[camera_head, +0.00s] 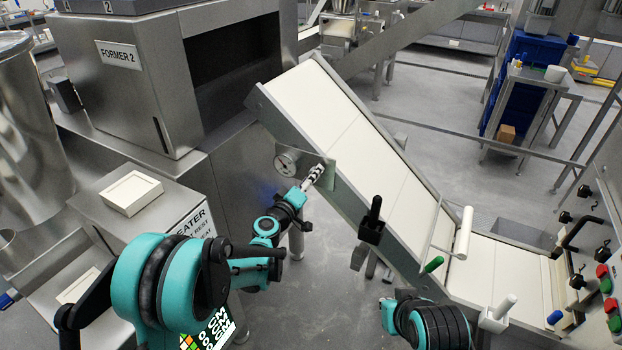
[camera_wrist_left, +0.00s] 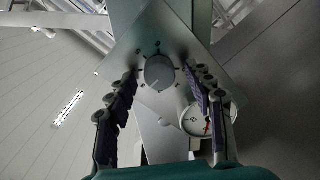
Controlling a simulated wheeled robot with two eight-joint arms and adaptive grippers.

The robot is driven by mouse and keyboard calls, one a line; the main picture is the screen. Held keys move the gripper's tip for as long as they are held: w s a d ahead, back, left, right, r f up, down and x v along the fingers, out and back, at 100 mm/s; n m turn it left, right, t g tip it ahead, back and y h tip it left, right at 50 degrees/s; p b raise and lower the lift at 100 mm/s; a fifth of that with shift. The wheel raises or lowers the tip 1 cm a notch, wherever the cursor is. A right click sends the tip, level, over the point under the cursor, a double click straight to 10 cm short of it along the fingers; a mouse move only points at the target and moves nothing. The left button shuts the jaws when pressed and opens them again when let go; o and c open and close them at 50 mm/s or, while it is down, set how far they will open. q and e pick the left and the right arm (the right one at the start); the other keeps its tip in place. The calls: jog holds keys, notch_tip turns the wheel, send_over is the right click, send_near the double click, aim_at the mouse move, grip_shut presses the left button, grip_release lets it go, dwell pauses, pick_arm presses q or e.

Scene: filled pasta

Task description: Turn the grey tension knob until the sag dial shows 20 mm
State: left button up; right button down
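The grey tension knob (camera_wrist_left: 159,72) is a round knob on a metal plate, with marks around it, in the left wrist view. My left gripper (camera_head: 316,173) is at this plate on the conveyor's side; its fingers stand on either side of the knob with visible gaps, open. In the head view the gripper covers the knob. The round white sag dial (camera_head: 287,162) sits just left of the gripper; it also shows in the left wrist view (camera_wrist_left: 193,121), partly behind a finger, with a red needle. Its reading is too small to tell. My right gripper is out of view.
The inclined conveyor (camera_head: 345,125) runs down to the right. A black handle (camera_head: 374,209), a green handle (camera_head: 433,264) and a white roller handle (camera_head: 463,233) stand along it. The Former 2 machine (camera_head: 130,95) is at left. Colored buttons (camera_head: 605,285) are at far right.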

pick_arm(q)
jog(key=v, duration=1.2)
jog(key=s+a+r+m+g+y, duration=0.15)
jog(key=s+m+g, duration=0.25)
jog(key=s, duration=0.6)
jog(key=s+a+f+g+y, duration=0.2)
jog(key=s+a+f+y, duration=0.1)
jog(key=s+a, duration=0.3)
jog(key=s+a+f+m+g+y, duration=0.1)
jog(key=s+a+f+g+y, duration=0.1)
jog(key=s+a, duration=0.5)
jog(key=s+f+y, duration=0.1)
jog(key=s, duration=0.3)
jog(key=shift+s+a+m+g+y, duration=0.25)
jog(key=shift+s+m+g+y, duration=0.05)
jog(key=shift+s+y, duration=0.05)
dwell(1.3)
